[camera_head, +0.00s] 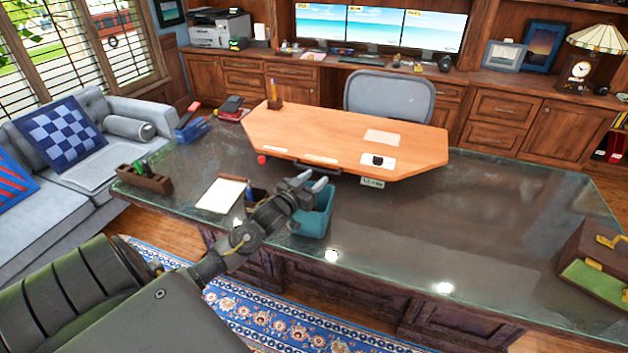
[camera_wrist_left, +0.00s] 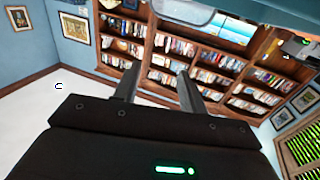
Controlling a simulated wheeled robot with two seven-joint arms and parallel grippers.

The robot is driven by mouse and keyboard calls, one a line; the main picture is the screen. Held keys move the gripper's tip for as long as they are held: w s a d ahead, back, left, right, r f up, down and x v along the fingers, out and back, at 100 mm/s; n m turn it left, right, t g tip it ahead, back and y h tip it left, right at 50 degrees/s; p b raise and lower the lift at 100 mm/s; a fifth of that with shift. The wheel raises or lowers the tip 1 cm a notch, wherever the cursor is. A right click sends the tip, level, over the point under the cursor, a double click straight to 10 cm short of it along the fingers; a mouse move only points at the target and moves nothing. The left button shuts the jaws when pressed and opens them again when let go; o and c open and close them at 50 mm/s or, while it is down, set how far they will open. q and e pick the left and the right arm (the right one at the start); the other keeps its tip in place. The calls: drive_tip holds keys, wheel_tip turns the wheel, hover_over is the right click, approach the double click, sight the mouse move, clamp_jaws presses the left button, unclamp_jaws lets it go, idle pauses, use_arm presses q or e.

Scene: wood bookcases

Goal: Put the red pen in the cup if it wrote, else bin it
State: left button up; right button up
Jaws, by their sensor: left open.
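My left gripper (camera_head: 312,182) is over the teal bin (camera_head: 314,216) near the front edge of the glass-topped desk. In the left wrist view its two fingers (camera_wrist_left: 157,84) stand apart with nothing between them. A dark cup (camera_head: 255,197) stands left of the bin, partly hidden by my arm. A brown pencil holder (camera_head: 274,102) stands on the raised wooden top. I cannot make out a red pen in either view. A white pad (camera_head: 221,195) lies left of the dark cup; any mark on it is too small to tell. My right gripper is not in view.
A wooden organizer (camera_head: 146,178) stands at the desk's left end. A small red object (camera_head: 262,159) is at the raised wooden top's (camera_head: 330,125) front left corner. A green-lined box (camera_head: 598,275) sits at the right end. The glass top right of the bin is clear.

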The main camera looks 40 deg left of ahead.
use_arm(q)
drive_tip(key=s+b, duration=0.2)
drive_tip(key=s, duration=0.8)
drive_tip(key=shift+s+d, duration=0.35)
drive_tip(key=shift+d, duration=0.05)
